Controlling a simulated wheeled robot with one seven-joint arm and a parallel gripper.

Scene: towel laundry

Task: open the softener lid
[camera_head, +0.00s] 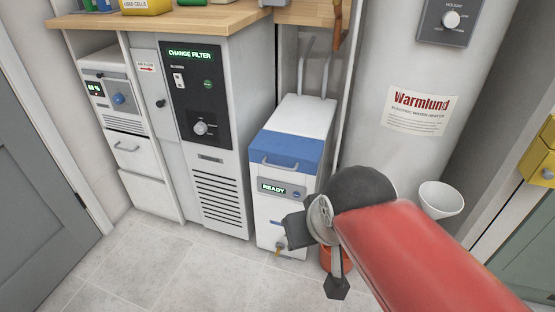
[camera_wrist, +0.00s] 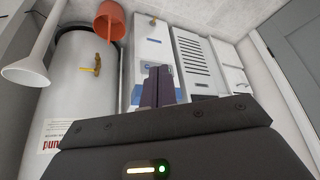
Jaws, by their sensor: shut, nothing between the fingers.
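The softener (camera_head: 287,205) is a narrow white cabinet beside the water heater. Its blue sloped lid (camera_head: 297,148) has a grey handle (camera_head: 278,164) along the front and looks shut. A lit panel (camera_head: 281,189) below reads READY. In the wrist view the softener (camera_wrist: 152,48) appears upside down, with some blue behind my gripper (camera_wrist: 157,88). The gripper's dark fingers are together with nothing between them. In the head view my wrist is in front of the softener's lower right side, below the lid. I cannot tell the exact gap.
The water heater (camera_head: 408,70) stands close on the right, with a white funnel (camera_head: 441,198) near it. An orange bucket (camera_wrist: 110,18) is low beside the softener. A filter cabinet (camera_head: 212,160) stands to the left. Two grey pipes rise behind the lid. The floor in front is clear.

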